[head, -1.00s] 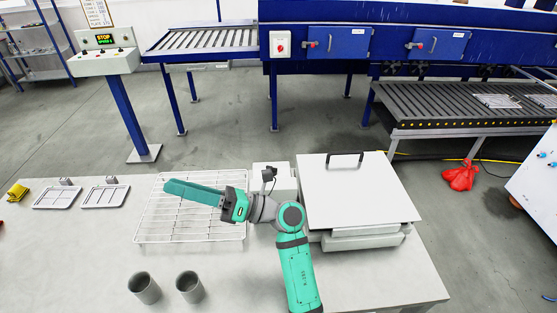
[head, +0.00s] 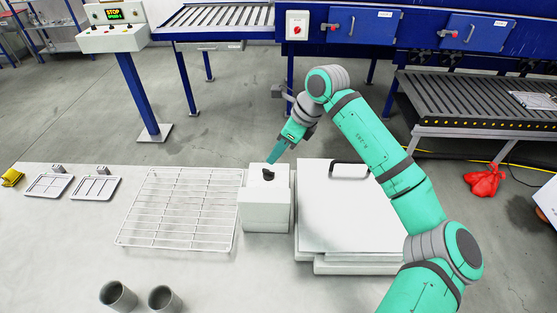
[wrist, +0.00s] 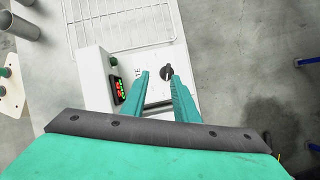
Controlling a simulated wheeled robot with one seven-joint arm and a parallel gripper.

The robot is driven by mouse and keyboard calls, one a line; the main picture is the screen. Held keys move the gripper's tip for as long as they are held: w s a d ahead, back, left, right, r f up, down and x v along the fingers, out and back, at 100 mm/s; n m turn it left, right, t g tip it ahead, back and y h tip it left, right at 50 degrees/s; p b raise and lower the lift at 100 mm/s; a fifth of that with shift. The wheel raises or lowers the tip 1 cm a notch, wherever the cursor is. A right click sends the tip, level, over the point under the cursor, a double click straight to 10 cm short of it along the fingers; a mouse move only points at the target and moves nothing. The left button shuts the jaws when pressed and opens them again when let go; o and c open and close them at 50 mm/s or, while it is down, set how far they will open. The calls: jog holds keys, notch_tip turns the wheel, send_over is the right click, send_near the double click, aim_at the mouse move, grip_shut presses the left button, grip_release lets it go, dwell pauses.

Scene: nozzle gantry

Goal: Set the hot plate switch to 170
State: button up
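The hot plate switch is a black knob (head: 268,174) on top of a white box (head: 265,212). In the wrist view the knob (wrist: 167,72) sits on a white panel with partly hidden lettering, just past the fingertips and closer to the right one. The dial marks are too small to read. My gripper (head: 275,158) reaches down from behind the box, its fingertips close to the knob. In the wrist view my gripper (wrist: 157,74) has its two green fingers apart with nothing held between them. I cannot tell whether a finger touches the knob.
A dark display with red and green digits (wrist: 118,90) and a green button (wrist: 113,60) are left of the knob. A wire rack (head: 180,208) lies left of the box. A white-lidded unit (head: 345,215) stands right. Two grey cups (head: 118,296) are at front left.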

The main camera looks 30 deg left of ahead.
aim_at(270, 171)
jog(key=shift+h, duration=0.3)
jog(key=a+f, duration=0.1)
jog(key=f, duration=0.2)
jog(key=a+f, duration=0.1)
jog(key=f, duration=0.2)
jog(key=w+f, duration=0.1)
jog(key=f, duration=0.2)
jog(key=shift+w+a+f, duration=0.1)
jog(key=shift+a+f, duration=0.2)
jog(key=shift+a, duration=0.1)
jog(key=shift+t, duration=0.3)
grip_shut()
